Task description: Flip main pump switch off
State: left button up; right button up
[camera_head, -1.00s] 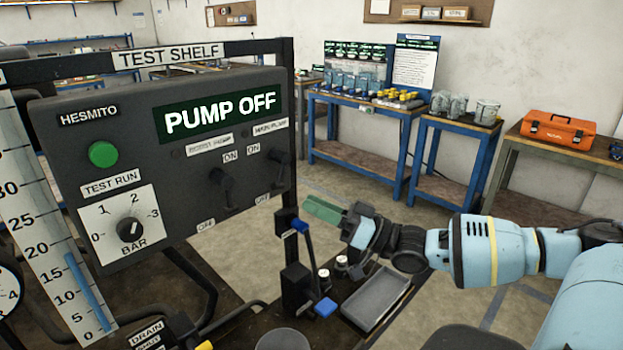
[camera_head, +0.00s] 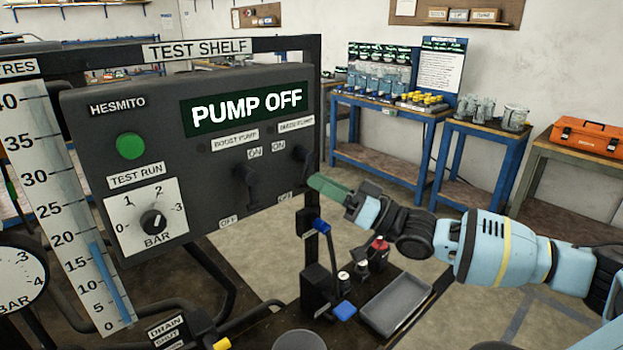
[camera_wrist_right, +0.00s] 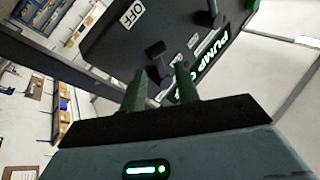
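The dark control panel (camera_head: 180,155) shows "PUMP OFF" on its display. The black main pump switch (camera_head: 302,160) is at the panel's right edge, under its label. The similar boost pump switch (camera_head: 246,188) is left of it. My right gripper (camera_head: 327,188), with green fingers, is just right of the main pump switch; its fingertips overlap the panel edge near the lever. In the right wrist view the fingers (camera_wrist_right: 160,90) stand apart with nothing between them, and a switch lever (camera_wrist_right: 157,62) lies just beyond the gap. I cannot tell whether they touch. My left gripper is out of view.
A green test run button (camera_head: 130,146) and a bar knob (camera_head: 153,222) are on the panel's left. The shelf frame post stands close by the switch.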

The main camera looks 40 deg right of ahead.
jog(key=shift+x, duration=1.4)
jog(key=shift+c, duration=0.3)
grip_shut()
